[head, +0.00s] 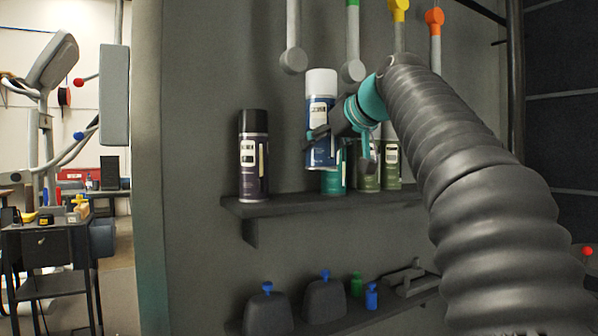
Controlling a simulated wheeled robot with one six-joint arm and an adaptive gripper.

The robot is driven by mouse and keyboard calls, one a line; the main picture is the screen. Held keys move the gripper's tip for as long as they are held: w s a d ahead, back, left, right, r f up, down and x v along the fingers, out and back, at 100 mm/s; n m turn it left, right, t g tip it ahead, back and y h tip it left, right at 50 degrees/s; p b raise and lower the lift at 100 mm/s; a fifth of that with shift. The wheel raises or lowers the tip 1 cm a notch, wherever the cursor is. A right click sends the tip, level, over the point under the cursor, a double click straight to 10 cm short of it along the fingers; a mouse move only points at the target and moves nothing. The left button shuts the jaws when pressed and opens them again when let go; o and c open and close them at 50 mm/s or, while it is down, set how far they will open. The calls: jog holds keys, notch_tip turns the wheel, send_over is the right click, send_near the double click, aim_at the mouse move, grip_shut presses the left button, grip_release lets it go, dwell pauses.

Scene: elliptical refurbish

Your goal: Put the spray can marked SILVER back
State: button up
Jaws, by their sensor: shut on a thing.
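My gripper (342,138) is shut on a blue spray can (321,154) with a white cap. It holds the can upright around its middle, in front of the upper shelf (285,207) and raised a little above the shelf's board. The label on the can is too small to read, so I cannot tell whether it says SILVER. A dark purple can (253,178) with a black cap stands on the shelf to the left. A teal can (333,183) stands behind the held can and is partly hidden by it.
Two green cans (391,155) stand to the right on the shelf, partly behind my gripper. A gap lies between the purple and teal cans. A lower shelf (345,322) holds dark weights and small blue and green pieces. Coloured handles (352,40) hang above.

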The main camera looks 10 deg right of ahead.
jog(key=w+a, duration=0.1)
jog(key=w, duration=0.2)
jog(key=w+a+p, duration=0.1)
jog(key=w, duration=0.2)
jog(key=w+a+p, duration=0.1)
jog(key=w, duration=0.2)
jog(key=shift+r, duration=0.15)
jog(key=shift+s+d+f+b, duration=0.1)
jog(key=shift+f+b, duration=0.3)
jog(key=shift+f, duration=1.25)
jog(key=shift+s+f+b, duration=0.1)
jog(key=shift+f+b, duration=0.3)
jog(key=shift+f, duration=1.2)
jog(key=shift+w+f, duration=0.25)
jog(key=shift+f, duration=0.1)
jog(key=shift+f, duration=0.15)
jog(key=o, duration=1.7)
jog(key=shift+c, duration=0.2)
